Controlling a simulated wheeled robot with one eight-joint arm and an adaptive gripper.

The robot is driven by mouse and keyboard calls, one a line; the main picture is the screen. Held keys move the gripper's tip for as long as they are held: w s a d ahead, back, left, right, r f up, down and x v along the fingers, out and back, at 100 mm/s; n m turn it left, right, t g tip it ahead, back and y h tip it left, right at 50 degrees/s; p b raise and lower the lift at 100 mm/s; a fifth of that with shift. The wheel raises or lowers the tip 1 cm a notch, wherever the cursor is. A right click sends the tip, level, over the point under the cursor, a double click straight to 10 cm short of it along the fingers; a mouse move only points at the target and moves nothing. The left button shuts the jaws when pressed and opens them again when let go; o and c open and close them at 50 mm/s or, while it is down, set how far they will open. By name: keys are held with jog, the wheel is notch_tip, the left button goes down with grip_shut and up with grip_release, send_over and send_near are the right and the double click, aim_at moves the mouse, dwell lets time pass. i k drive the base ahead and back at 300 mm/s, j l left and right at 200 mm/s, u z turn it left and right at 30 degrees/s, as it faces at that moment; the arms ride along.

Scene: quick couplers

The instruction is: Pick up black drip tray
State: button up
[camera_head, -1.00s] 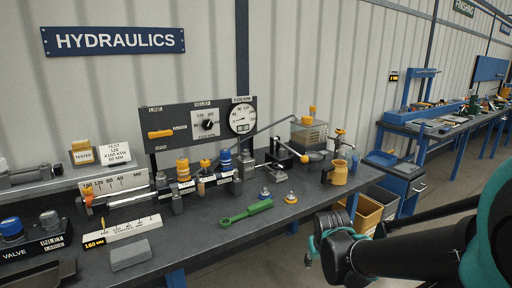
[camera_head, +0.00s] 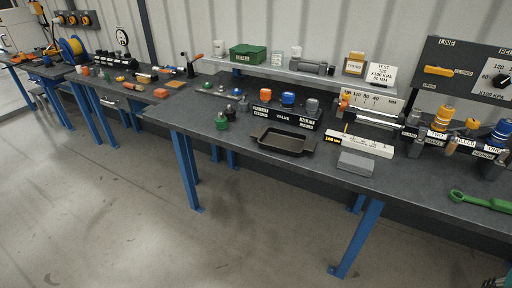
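The black drip tray (camera_head: 285,141) lies flat on the dark workbench top (camera_head: 228,150), near its front edge. It is shallow and rectangular, and it looks empty. It sits in front of the valve block (camera_head: 287,117) and to the left of a grey block (camera_head: 365,163).
A white scale block (camera_head: 359,143) stands right of the tray. Small fittings (camera_head: 222,121) stand to its left. A shelf (camera_head: 290,72) behind holds a green box (camera_head: 248,54). A second bench (camera_head: 130,91) stands further left. The floor in front is clear.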

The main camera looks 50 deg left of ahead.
aim_at(286, 142)
jog(key=u, duration=1.75)
